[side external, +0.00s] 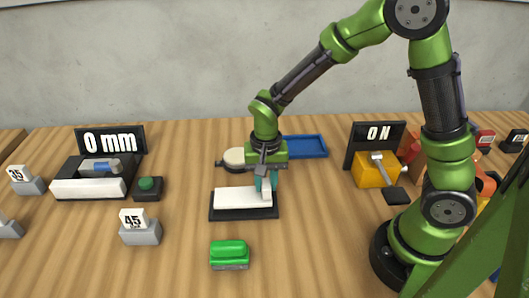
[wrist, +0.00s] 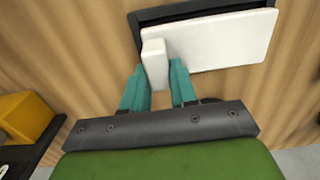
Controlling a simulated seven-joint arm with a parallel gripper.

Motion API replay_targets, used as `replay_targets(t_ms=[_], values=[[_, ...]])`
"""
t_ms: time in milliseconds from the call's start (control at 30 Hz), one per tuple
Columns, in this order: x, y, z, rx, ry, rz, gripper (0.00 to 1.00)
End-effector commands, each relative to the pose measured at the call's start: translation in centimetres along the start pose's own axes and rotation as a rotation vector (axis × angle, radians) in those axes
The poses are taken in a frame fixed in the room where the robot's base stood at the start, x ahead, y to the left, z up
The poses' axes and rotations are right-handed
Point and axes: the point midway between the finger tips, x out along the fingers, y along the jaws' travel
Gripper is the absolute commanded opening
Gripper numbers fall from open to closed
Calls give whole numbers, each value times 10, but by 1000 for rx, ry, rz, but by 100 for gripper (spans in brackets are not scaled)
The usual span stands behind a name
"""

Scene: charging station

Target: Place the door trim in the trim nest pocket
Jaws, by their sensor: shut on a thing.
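The door trim (side external: 238,198) is a white flat plate with a raised block at one end. My gripper (side external: 266,184) is shut on that block, and the teal fingers (wrist: 157,75) stand on either side of it in the wrist view. The plate (wrist: 220,42) lies in or just above the black trim nest (side external: 243,215), and I cannot tell whether it is seated. In the wrist view the plate covers most of the nest (wrist: 190,10), whose dark rim shows along the far side and looks slightly turned from the plate's edge.
A green block (side external: 229,253) on a grey base stands in front of the nest. A "45" block (side external: 140,227) and a green button box (side external: 147,187) are to the left. A blue tray (side external: 305,146) lies behind. A yellow switch box (side external: 373,170) with an "ON" sign (side external: 378,134) is right.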

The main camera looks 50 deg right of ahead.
Motion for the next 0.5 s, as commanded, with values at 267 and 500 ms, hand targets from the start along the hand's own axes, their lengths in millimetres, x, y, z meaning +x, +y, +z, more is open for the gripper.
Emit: replay_targets(t_ms=[267,500], values=[[21,0,0,1,0,-1,0],[22,0,0,0,0,0,0]])
